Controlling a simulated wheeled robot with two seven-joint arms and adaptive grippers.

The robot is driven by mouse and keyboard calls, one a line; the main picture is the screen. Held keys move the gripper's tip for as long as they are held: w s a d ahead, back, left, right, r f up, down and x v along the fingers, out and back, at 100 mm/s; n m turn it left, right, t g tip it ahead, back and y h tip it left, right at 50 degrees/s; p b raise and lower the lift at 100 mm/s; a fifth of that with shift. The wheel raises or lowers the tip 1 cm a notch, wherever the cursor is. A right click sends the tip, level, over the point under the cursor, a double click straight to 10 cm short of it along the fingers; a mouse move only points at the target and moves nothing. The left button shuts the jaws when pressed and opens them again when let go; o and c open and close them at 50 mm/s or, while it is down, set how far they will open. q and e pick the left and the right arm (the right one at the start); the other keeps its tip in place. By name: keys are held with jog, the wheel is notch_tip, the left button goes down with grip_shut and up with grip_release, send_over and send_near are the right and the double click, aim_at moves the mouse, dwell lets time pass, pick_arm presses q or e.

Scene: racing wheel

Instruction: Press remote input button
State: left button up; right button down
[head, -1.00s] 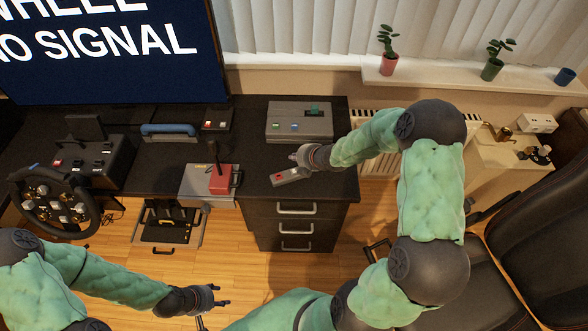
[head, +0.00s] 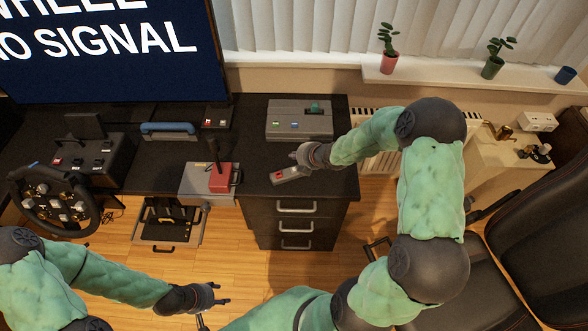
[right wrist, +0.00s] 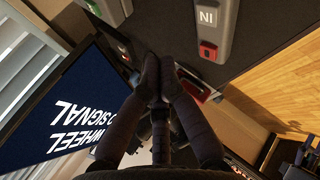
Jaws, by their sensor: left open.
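The remote (head: 287,175) is a small grey bar with a red button, lying on the black desk top near its right front corner. In the right wrist view the remote (right wrist: 221,30) shows an "IN" label and a red button (right wrist: 207,50). My right gripper (head: 296,156) is just above and behind the remote in the head view. In the right wrist view its dark fingertips (right wrist: 157,58) meet, with nothing seen between them, to the left of the red button; contact cannot be told. My left gripper (head: 226,294) is open and empty, low over the floor in front of the desk.
A screen (head: 110,50) reads "NO SIGNAL". A grey box with buttons (head: 299,121) stands behind the remote. A red-based lever (head: 220,178) is left of it, and a steering wheel (head: 54,202) is at far left. A dark chair (head: 530,220) is at right.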

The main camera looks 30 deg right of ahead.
dwell(0.8)
notch_tip(320, 180, up, 4)
jog(key=shift+f+p, duration=0.1)
jog(key=shift+p, duration=0.45)
jog(key=b, duration=0.6)
send_over(295, 170)
notch_tip(295, 170, down, 8)
jog(key=shift+s+r, duration=0.1)
jog(key=shift+r, duration=0.05)
jog(key=shift+f+b, duration=0.6)
jog(key=shift+b, duration=0.2)
dwell(0.4)
jog(key=shift+f+b, duration=0.35)
jog(key=shift+b, duration=0.1)
